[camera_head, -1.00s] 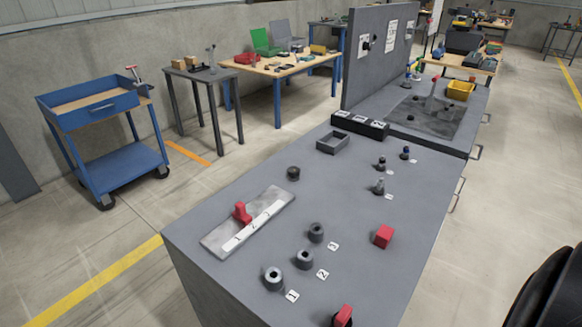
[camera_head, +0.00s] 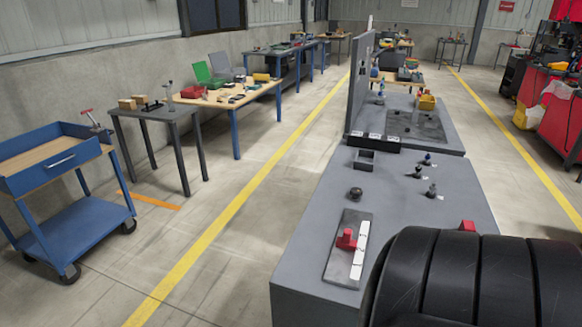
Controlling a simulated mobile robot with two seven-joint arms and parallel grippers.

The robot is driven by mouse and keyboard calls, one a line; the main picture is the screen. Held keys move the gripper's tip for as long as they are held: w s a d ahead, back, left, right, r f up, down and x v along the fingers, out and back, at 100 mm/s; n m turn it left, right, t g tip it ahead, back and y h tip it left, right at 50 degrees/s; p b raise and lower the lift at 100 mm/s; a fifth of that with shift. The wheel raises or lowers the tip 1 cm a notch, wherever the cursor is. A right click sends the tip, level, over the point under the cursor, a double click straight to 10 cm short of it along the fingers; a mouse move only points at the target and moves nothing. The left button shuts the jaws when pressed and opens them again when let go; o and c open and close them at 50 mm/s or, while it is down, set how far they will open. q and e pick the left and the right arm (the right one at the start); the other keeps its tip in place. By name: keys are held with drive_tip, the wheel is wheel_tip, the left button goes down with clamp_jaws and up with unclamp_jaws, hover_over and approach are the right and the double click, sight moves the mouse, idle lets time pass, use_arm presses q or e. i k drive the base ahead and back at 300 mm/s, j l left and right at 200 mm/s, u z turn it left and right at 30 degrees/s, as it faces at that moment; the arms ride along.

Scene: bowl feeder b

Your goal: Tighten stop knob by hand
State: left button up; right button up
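A grey plate (camera_head: 335,266) with a white numbered strip (camera_head: 361,250) lies on the near grey bench (camera_head: 310,240). A red stop-like piece (camera_head: 346,239) stands on the plate. A dark round knob (camera_head: 355,193) sits on the bench just beyond the plate, apart from it. I cannot tell which of these is the stop knob, or how tight it is. Neither of my grippers shows. A black segmented arm part of mine fills the lower right and hides the bench's near right side.
A small open grey box (camera_head: 364,160) and several dark pegs, one of them here (camera_head: 431,191), stand farther along the bench. A red block (camera_head: 467,226) is partly hidden by my arm. A blue cart (camera_head: 75,235) stands at left; open floor lies between.

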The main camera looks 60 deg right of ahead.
sight(355, 193)
drive_tip(key=i+j+z, duration=0.15)
drive_tip(key=i, duration=0.35)
drive_tip(key=i+j+z, duration=0.15)
drive_tip(key=i, duration=0.3)
drive_tip(key=i+j+z, duration=0.1)
drive_tip(key=i+j, duration=0.15)
drive_tip(key=i, duration=0.2)
drive_tip(key=i+l+z, duration=0.15)
drive_tip(key=z, duration=0.3)
drive_tip(key=i+z, duration=0.3)
drive_tip(key=z, duration=0.15)
drive_tip(key=i+z, duration=0.2)
drive_tip(key=z, duration=0.25)
drive_tip(key=i+j+z, duration=0.15)
drive_tip(key=z, duration=0.3)
drive_tip(key=i+z, duration=0.15)
drive_tip(key=z, duration=0.3)
drive_tip(key=i+z, duration=0.2)
drive_tip(key=z, duration=0.2)
drive_tip(key=i+z, duration=0.15)
drive_tip(key=z, duration=0.3)
drive_tip(key=i+j+z, duration=0.1)
drive_tip(key=z, duration=0.35)
drive_tip(key=i, duration=0.05)
